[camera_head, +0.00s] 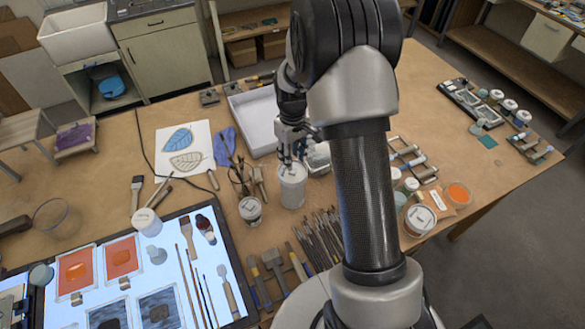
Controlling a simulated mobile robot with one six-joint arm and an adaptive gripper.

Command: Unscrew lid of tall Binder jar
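A tall pale jar (292,194) with a light lid stands upright on the wooden table, just left of my arm. It looks like the tall Binder jar, but its label is too small to read. My gripper (289,165) points down over the jar, its fingertips at or just above the lid. I cannot tell whether the fingers touch the lid or how far apart they are. The fingers partly cover the lid, which appears to be on the jar.
A shorter jar (250,210) and a tool holder stand close on the left. Several brushes (318,240) lie in front. A white tray (258,122) is behind. Lidded jars (419,220) stand right of my arm. A lit panel (171,250) with painted glass is front left.

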